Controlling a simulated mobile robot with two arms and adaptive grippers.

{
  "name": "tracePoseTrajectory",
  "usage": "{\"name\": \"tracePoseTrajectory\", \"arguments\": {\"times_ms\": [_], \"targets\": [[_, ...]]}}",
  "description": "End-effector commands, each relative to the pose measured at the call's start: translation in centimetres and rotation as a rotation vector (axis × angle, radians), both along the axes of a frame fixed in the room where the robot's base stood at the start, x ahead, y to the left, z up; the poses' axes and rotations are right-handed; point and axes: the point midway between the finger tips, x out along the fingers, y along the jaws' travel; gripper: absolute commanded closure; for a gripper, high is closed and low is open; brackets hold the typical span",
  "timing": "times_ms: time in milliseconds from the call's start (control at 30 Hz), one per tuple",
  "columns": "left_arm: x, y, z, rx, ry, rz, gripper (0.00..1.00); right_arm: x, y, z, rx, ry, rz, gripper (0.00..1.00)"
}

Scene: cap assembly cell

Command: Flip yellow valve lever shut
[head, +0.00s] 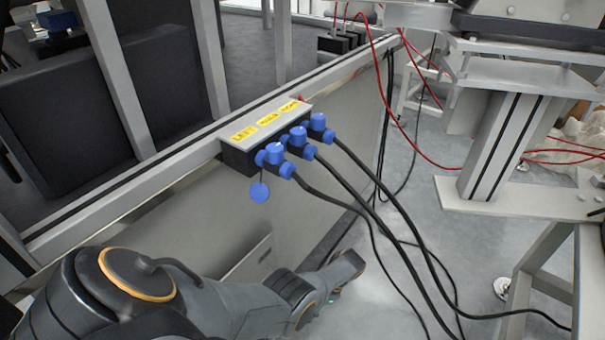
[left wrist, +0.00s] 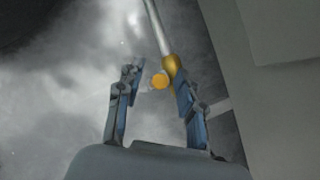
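In the left wrist view, a pale pipe (left wrist: 156,28) runs in from the top and ends in a yellow valve part (left wrist: 169,66). A round orange-yellow piece (left wrist: 159,81) sits just below it. I cannot tell which part is the lever. My left gripper (left wrist: 157,76) is open, with the round piece between its two fingertips. The right-hand finger overlaps the yellow part in the picture; I cannot tell whether they touch. In the head view my left arm reaches in along the bottom, and neither the valve nor the fingers can be made out. My right gripper is in neither view.
A connector box (head: 264,128) with blue plugs (head: 299,135) is fixed on the frame rail above my left arm. Black cables (head: 385,225) hang from it to the right. A metal stand (head: 490,165) is at the right. Grey floor shows between.

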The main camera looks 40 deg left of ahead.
Motion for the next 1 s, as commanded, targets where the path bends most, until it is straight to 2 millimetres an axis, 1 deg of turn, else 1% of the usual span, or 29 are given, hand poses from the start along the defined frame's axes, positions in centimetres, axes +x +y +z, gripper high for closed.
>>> {"name": "tracePoseTrajectory", "arguments": {"times_ms": [167,400,600,733,1000], "targets": [[1.3,-0.7,1.8,-0.001,-0.005,-0.001,0.63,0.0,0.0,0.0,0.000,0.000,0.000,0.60],[4.2,-2.2,6.1,-0.001,-0.005,-0.002,0.63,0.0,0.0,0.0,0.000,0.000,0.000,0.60],[5.8,-3.0,8.5,-0.001,-0.003,-0.001,0.63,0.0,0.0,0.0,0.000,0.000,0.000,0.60],[6.2,-3.2,9.2,-0.001,-0.001,-0.001,0.63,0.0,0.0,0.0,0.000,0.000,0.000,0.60],[6.3,-3.3,9.4,-0.002,0.000,-0.002,0.63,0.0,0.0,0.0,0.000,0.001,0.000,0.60]]}}
